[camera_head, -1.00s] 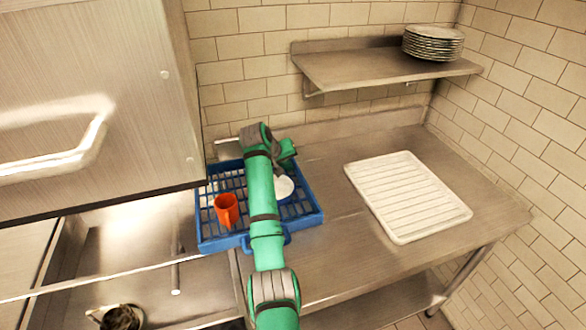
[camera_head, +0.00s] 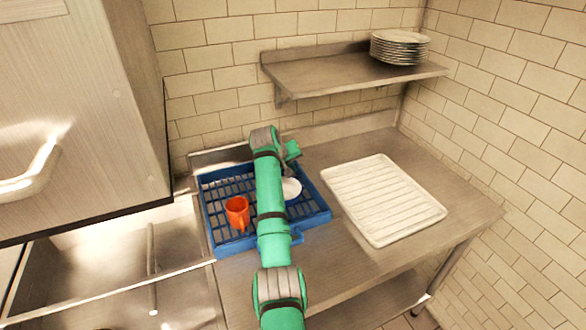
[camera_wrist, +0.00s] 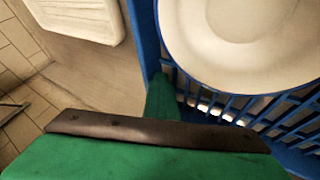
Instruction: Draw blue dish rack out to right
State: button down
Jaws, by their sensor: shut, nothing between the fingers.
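The blue dish rack (camera_head: 222,243) sits on the steel counter, right of the hooded machine. Its near side has a handle-like loop. An orange mug (camera_head: 237,211) and a white bowl (camera_head: 291,188) stand in it; the bowl (camera_wrist: 240,30) fills the upper right of the wrist view. My green arm crosses over the rack. My gripper (camera_head: 291,150) is at the rack's far right part, shut and empty. In the wrist view its green fingertip (camera_wrist: 163,98) is down beside the rack's blue wall (camera_wrist: 146,35), close to the bowl; I cannot tell whether it touches the wall.
A white ribbed tray (camera_head: 383,199) lies on the counter to the right, with a narrow bare strip between it and the rack. A wall shelf (camera_head: 350,78) with stacked plates (camera_head: 400,47) hangs above. The hooded machine (camera_head: 85,100) stands left.

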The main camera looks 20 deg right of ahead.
jog(key=shift+s+d+r, duration=0.1)
jog(key=shift+d, duration=0.2)
jog(key=a, duration=0.5)
jog(key=shift+r, duration=0.35)
jog(key=v, duration=0.9)
jog(key=shift+s, duration=0.15)
